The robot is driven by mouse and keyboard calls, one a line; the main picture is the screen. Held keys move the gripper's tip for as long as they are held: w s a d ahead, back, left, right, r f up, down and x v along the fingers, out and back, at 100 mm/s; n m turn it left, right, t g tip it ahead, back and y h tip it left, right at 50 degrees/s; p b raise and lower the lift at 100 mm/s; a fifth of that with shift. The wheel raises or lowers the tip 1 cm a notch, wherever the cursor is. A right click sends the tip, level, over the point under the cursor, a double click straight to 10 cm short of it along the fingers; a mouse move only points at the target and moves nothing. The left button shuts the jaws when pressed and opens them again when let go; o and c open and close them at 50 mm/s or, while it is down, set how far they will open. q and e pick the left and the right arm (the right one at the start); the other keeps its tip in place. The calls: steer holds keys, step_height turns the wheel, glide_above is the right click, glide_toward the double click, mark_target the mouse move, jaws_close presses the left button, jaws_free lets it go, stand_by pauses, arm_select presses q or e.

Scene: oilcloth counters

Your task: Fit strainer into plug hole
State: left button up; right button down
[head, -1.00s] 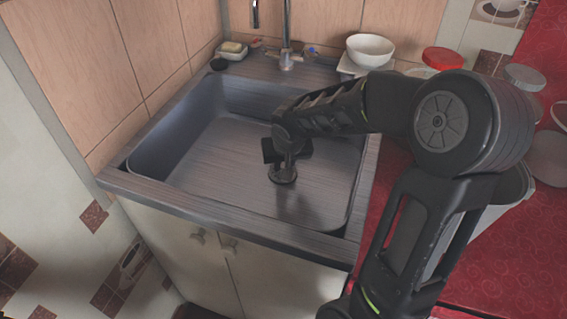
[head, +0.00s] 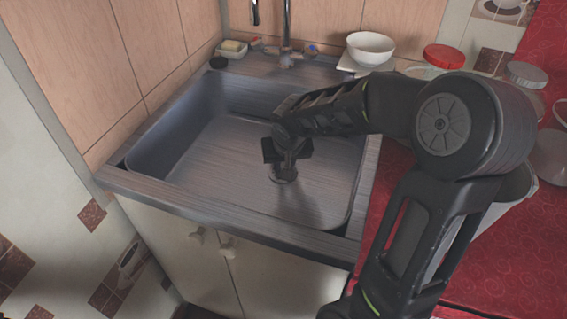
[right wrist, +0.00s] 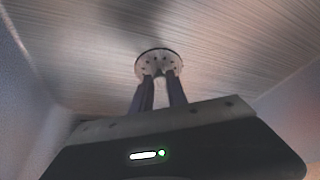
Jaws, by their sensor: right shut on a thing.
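My right gripper (head: 284,165) reaches down into the sink basin (head: 205,160), with its fingers pointing at the basin floor. In the right wrist view, its two fingers (right wrist: 160,82) are shut on the strainer (right wrist: 149,62), a round metal disc with small dark holes. The strainer also shows in the head view (head: 283,177), low at the basin floor below the fingers. The plug hole is not visible; the strainer and gripper cover that area. I cannot tell whether the strainer sits in the hole or just on it. My left gripper is not in view.
The basin walls surround my gripper on all sides. A faucet (head: 286,45) stands behind the basin. A soap dish (head: 232,48) and a dark round plug (head: 218,63) lie on the back rim. A white bowl (head: 370,48) and a red-lidded jar (head: 443,58) stand at the back right.

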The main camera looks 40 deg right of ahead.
steer(key=c, duration=1.2)
jaws_free()
steer(key=shift+c, duration=0.2)
steer(key=shift+r+p, duration=2.7)
steer(key=shift+r, duration=1.3)
